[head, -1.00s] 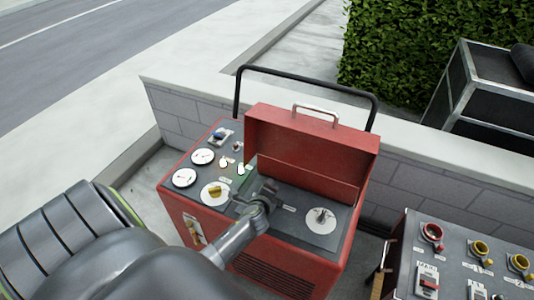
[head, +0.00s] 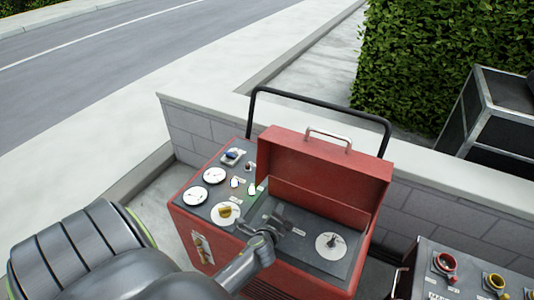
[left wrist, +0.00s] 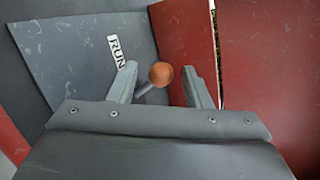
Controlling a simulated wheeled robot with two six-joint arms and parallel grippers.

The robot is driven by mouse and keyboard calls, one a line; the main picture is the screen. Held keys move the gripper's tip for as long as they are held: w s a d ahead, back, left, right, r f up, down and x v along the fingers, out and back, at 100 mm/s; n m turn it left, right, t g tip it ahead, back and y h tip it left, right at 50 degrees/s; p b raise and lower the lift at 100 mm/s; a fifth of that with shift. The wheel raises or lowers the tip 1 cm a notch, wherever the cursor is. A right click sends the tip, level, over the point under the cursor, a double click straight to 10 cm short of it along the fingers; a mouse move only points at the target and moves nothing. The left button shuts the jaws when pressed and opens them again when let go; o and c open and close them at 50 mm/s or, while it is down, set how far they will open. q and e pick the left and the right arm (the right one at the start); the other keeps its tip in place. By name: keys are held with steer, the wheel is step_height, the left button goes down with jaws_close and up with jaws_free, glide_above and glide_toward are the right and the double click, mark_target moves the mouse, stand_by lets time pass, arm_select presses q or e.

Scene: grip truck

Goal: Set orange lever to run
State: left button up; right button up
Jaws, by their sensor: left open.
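The orange lever's round knob (left wrist: 161,74) shows in the left wrist view on a short grey stem. It lies between the fingertips of my left gripper (left wrist: 165,82), which is open around it. I cannot tell whether either finger touches it. A white RUN label (left wrist: 117,51) is on the grey panel just up and left of the knob. In the head view my left gripper (head: 270,222) is over the panel of the red machine (head: 310,276), below its raised lid, and hides the lever. My right gripper is not in view.
The raised red lid (head: 325,175) stands behind my gripper, close to its right in the wrist view. White gauges (head: 214,175) and a yellow knob (head: 225,211) sit to the left. A second control box (head: 470,272) stands at the lower right.

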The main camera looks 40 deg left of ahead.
arm_select(q)
steer(key=v, duration=1.3)
steer(key=shift+s+p, duration=0.2)
steer(key=shift+p, duration=0.25)
steer(key=shift+r, duration=0.2)
steer(key=s+d+r+n+g+h, duration=0.15)
steer(key=s+n+g, duration=0.25)
steer(key=s+n, duration=0.45)
steer(key=s+r+n+g+h, duration=0.3)
steer(key=s+n+g, duration=0.1)
steer(key=s+n, duration=0.4)
step_height(320, 180, down, 24)
steer(key=a+n+g, duration=0.1)
steer(key=a+n, duration=0.1)
steer(key=s+d+f+g, duration=0.1)
steer(key=s+f, duration=1.3)
steer(key=f, duration=0.2)
steer(key=shift+s+d+f+h, duration=0.15)
steer(key=shift+d+f+h, duration=0.05)
steer(key=shift+d+h, duration=0.15)
